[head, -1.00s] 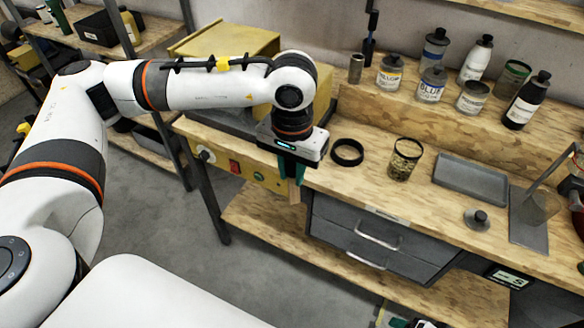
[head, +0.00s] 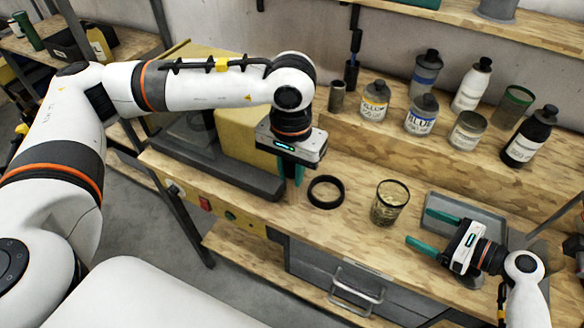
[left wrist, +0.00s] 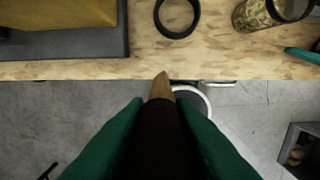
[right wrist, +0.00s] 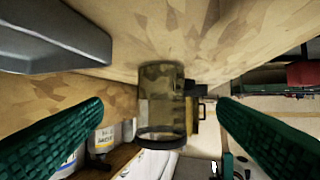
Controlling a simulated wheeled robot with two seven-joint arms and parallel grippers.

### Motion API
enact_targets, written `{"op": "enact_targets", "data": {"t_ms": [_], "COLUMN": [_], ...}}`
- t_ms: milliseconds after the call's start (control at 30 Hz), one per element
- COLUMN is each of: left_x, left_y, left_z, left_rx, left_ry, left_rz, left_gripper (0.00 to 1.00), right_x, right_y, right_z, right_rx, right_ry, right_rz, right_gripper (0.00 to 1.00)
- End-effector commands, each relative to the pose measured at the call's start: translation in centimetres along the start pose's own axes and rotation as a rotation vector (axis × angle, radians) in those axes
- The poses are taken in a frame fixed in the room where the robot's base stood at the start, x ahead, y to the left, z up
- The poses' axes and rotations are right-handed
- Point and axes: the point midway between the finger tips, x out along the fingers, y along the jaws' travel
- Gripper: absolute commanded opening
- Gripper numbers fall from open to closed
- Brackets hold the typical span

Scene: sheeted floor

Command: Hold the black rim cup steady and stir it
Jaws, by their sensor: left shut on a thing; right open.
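The black rim cup (head: 389,208) is clear and stands upright on the wooden bench. In the left wrist view the cup (left wrist: 258,16) is at the top right. My left gripper (head: 291,180) is shut on a stirrer with a dark handle and a brown wooden tip (left wrist: 163,86). It hangs to the left of the cup, apart from it, near the bench's front edge. My right gripper (head: 423,229) is open at the cup's right, its fingers pointing towards it. In the right wrist view the cup (right wrist: 162,108) shows between the spread fingers, with space on both sides.
A black ring (head: 325,192) lies on the bench between the left gripper and the cup. A grey tray (head: 466,208) lies partly behind the right gripper. Several bottles and jars, including a blue-labelled bottle (head: 421,117), stand on the raised shelf behind. A yellow box (head: 246,132) stands at the left.

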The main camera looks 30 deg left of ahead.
Motion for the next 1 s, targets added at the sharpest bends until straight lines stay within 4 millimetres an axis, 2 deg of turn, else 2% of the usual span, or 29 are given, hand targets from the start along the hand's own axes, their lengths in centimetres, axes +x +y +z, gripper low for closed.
{"op": "enact_targets", "data": {"t_ms": [167,533,600,800,1000], "left_x": [0.8,3.7,3.1,3.1,3.1], "left_y": [0.0,0.0,0.0,0.0,0.0], "left_z": [0.0,0.0,0.0,0.0,0.0], "left_rx": [0.0,0.0,0.0,0.0,0.0], "left_ry": [0.0,0.0,-0.001,0.0,0.0], "left_rz": [0.0,0.0,0.0,0.0,0.0], "left_gripper": [0.0,0.0,0.0,0.0,0.0], "right_x": [1.1,6.5,7.3,9.2,9.9], "right_y": [0.1,0.1,0.1,0.1,0.1], "right_z": [0.1,0.2,-0.2,-0.1,-0.1], "right_rx": [0.012,0.008,0.011,0.01,0.008], "right_ry": [0.006,0.006,0.006,0.005,0.003], "right_rz": [0.0,0.0,0.0,0.0,0.001], "right_gripper": [0.82,0.82,0.82,0.82,0.82]}}
